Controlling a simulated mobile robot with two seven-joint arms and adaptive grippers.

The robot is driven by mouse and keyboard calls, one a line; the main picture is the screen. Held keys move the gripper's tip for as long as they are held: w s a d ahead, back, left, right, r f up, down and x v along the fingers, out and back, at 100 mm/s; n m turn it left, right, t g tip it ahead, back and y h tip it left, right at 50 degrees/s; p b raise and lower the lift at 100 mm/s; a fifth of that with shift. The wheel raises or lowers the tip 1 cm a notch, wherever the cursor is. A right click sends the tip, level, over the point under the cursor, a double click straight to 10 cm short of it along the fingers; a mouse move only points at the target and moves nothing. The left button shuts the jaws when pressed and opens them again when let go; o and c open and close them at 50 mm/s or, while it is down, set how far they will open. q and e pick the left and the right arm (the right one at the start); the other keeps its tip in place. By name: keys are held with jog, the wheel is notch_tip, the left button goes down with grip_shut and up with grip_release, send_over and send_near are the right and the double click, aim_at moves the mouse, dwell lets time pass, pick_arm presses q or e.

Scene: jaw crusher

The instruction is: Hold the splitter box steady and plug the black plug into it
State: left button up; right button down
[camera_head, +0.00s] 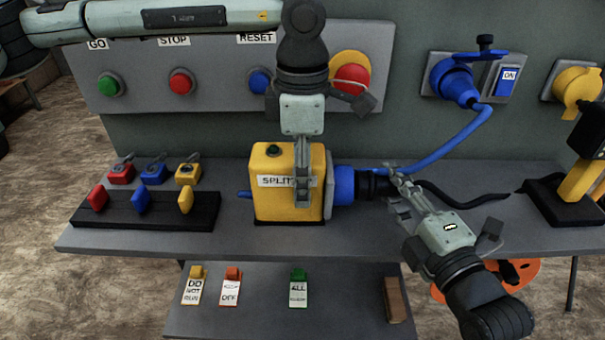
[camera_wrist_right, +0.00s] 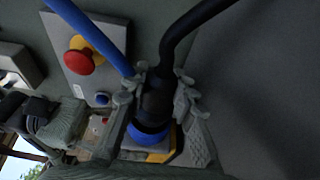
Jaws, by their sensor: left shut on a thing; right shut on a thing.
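The yellow splitter box (camera_head: 272,206) stands upright on the grey shelf, with a green button on top and a blue socket (camera_head: 343,185) on its right side. My left gripper (camera_head: 302,198) comes down from above and is shut on the box, covering part of its label. The black plug (camera_head: 367,186) lies in line with the blue socket, its front end at the socket mouth; I cannot tell how deep it sits. My right gripper (camera_head: 394,182) is shut on the plug. The right wrist view shows the plug (camera_wrist_right: 157,98) between the fingers, against the blue socket ring (camera_wrist_right: 148,136).
A blue cable (camera_head: 455,145) runs from the blue wall plug (camera_head: 455,82) to behind the socket. A black cable (camera_head: 460,197) trails right from the plug. Padlocks and coloured keys on a black rack (camera_head: 145,215) stand left. Tags lie on the lower shelf (camera_head: 345,305).

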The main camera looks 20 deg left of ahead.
jog(key=shift+a, duration=0.15)
jog(key=shift+s+a, duration=0.1)
jog(key=shift+a, duration=0.15)
jog(key=shift+s+a, duration=0.2)
jog(key=shift+a, duration=0.4)
jog(key=c, duration=1.2)
grip_release()
jog(key=shift+o, duration=0.2)
jog(key=shift+w+d, duration=0.45)
jog(key=shift+d, duration=1)
jog(key=shift+w+d, duration=0.5)
jog(key=shift+d, duration=0.9)
jog(key=shift+w+d, duration=0.45)
jog(key=shift+d, duration=1)
pick_arm(q)
jog(key=o, duration=1.8)
jog(key=shift+c, duration=0.2)
